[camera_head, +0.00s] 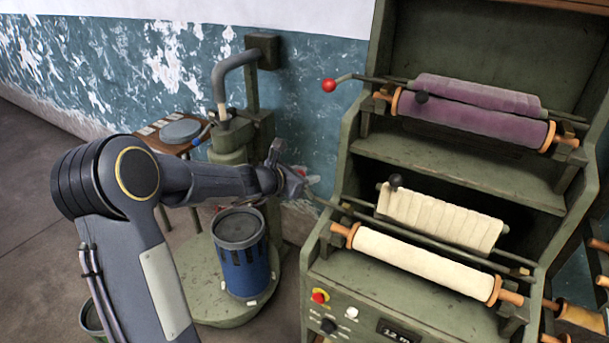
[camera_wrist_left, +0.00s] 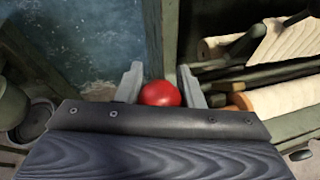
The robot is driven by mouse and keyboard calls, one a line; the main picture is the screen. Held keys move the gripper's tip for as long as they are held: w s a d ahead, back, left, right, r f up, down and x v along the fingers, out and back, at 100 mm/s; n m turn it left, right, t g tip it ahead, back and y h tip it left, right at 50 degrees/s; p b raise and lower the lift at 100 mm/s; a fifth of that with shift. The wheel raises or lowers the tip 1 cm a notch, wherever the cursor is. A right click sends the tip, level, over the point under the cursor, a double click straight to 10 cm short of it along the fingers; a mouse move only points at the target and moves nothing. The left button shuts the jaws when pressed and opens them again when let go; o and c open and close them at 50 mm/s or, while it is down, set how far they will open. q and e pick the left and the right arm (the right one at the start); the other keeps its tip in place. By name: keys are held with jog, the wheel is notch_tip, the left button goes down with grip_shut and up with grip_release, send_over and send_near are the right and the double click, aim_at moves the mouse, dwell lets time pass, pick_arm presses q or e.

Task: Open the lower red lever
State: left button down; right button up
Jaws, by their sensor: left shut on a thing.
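The lower lever has a red ball knob (camera_wrist_left: 160,94), seen in the left wrist view between my fingers. In the head view its thin dark rod (camera_head: 330,206) runs from the left side of the green machine toward my gripper. The knob is mostly hidden there by my gripper; only a bit of red shows. My left gripper (camera_head: 292,182) is at the rod's left end, its two grey fingers shut on the red knob. My right gripper is not in view.
An upper lever with a red knob (camera_head: 328,86) sits above, beside a purple roll (camera_head: 475,118). A cream roll (camera_head: 425,265) lies on the lower shelf. A blue bucket (camera_head: 241,265) and a green pump stand (camera_head: 240,140) are close to my left arm.

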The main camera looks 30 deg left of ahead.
pick_arm(q)
jog(key=shift+a+f, duration=0.1)
jog(key=shift+f, duration=0.2)
dwell(0.6)
jog(key=c, duration=1.3)
grip_release()
jog(key=o, duration=0.3)
jog(key=shift+w, duration=0.15)
jog(key=shift+r, duration=0.1)
jog(key=shift+s+a+r, duration=0.15)
jog(key=shift+s+r, duration=0.05)
jog(key=shift+s, duration=0.25)
jog(key=v, duration=0.7)
